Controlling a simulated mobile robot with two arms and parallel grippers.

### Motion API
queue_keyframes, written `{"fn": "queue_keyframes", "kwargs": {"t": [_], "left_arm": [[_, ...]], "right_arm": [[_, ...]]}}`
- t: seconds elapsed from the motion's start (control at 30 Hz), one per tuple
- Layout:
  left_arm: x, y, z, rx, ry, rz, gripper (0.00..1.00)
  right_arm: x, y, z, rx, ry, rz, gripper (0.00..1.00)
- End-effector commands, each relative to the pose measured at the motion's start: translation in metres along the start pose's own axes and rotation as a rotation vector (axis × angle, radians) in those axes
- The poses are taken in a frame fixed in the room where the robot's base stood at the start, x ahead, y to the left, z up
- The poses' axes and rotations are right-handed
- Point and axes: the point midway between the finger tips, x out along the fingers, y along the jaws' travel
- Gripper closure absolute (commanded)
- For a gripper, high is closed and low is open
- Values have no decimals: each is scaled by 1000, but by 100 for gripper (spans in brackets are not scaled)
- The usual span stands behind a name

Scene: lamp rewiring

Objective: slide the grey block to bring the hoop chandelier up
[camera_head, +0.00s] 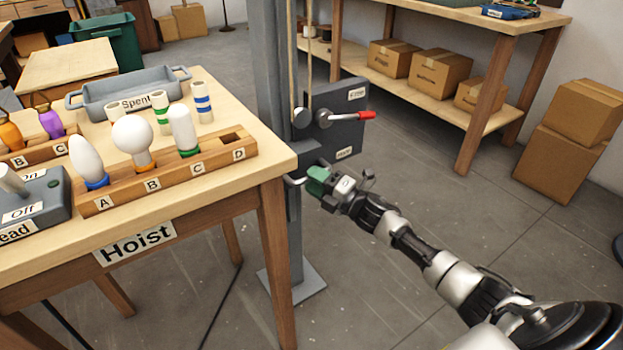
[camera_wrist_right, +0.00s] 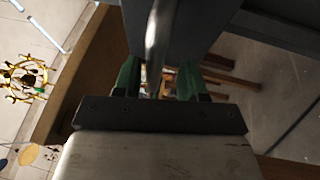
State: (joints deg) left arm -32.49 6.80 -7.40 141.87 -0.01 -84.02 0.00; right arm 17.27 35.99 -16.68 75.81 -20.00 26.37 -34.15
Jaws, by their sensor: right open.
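A grey post (camera_head: 277,90) stands at the table's right end. A grey block (camera_head: 311,152) sits against it, below the dark plate, with a curved metal handle (camera_head: 294,181) low on its side. My right gripper (camera_head: 318,180) with green fingertips is at that handle. In the right wrist view, the metal bar (camera_wrist_right: 156,40) runs between the green fingers (camera_wrist_right: 155,80), which stand apart, and grey surfaces flank it. Whether they touch the bar cannot be told. A gold hoop chandelier (camera_wrist_right: 25,80) shows at the left of the right wrist view. My left gripper is out of view.
A dark plate (camera_head: 345,130) with labels and a red-handled lever (camera_head: 365,115) is on the post, with ropes (camera_head: 300,60) above. The wooden table (camera_head: 235,200), labelled Hoist, carries a bulb rack (camera_head: 215,172) close to the post. Open floor lies at right.

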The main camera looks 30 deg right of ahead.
Motion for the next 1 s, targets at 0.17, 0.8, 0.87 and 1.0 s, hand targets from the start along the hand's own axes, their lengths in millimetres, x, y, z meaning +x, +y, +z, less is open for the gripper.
{"fn": "queue_keyframes", "kwargs": {"t": [0.17, 0.8, 0.87, 1.0], "left_arm": [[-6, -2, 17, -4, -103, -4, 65], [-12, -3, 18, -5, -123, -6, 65], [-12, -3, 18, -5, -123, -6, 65], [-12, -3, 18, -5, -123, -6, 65]], "right_arm": [[-34, -1, -1, 1, 0, -5, 59], [-96, -1, -1, 0, 1, -2, 59], [-96, -1, -1, 1, 1, -2, 59], [-96, -1, 0, 1, 0, -2, 59]]}}
